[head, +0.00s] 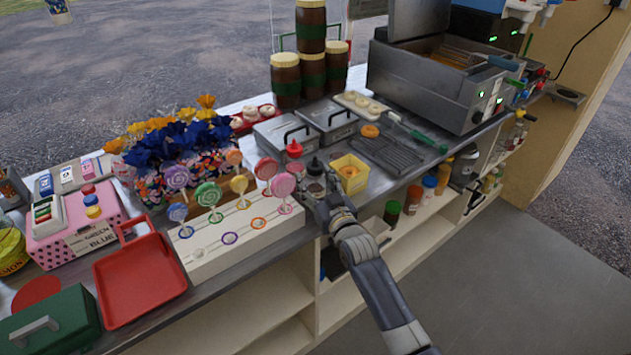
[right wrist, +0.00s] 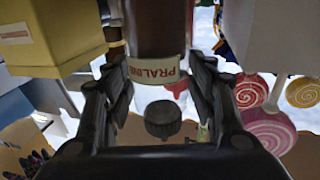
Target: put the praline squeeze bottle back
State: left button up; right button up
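The praline squeeze bottle (right wrist: 157,72) shows upside down in the right wrist view, with brown contents and a cream PRALINE label. A dark cap (right wrist: 163,118) shows below it there. My right gripper (right wrist: 160,80) has a finger against each side of the bottle and appears shut on it. In the head view my right gripper (head: 328,207) is at the counter's front edge, by a dark-tipped bottle (head: 315,168). It partly hides this bottle, so I cannot tell whether its base touches the counter. My left gripper is not in view.
A yellow box (head: 350,171) stands close on the bottle's right, and a red-tipped bottle (head: 294,149) behind its left. A white lollipop stand (head: 235,237) is on the left.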

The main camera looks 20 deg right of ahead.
jog(key=shift+s+r, duration=0.1)
jog(key=shift+r, duration=0.05)
jog(key=s+d, duration=0.1)
jog(key=s, duration=1)
jog(key=shift+s+b, duration=0.4)
jog(key=s+f+g, duration=0.3)
jog(key=s+f, duration=0.2)
jog(key=f, duration=0.8)
jog(key=s+f+g, duration=0.3)
jog(key=s+f, duration=0.2)
jog(key=f, duration=0.8)
jog(key=s+f+g, duration=0.3)
jog(key=s+f, duration=0.2)
jog(key=f, duration=0.8)
jog(key=s+d+f+g, duration=0.1)
jog(key=s+f, duration=0.4)
jog(key=s, duration=0.6)
jog(key=s+f+n+g+h, duration=0.1)
jog(key=s+f+g, duration=0.3)
jog(key=s, duration=0.7)
jog(key=s+d+f+g, duration=0.1)
jog(key=s+f+g, duration=0.2)
jog(key=s+f, duration=0.5)
jog(key=s, duration=0.3)
jog(key=shift+s+d+h, duration=0.25)
jog(key=shift+d+h, duration=0.05)
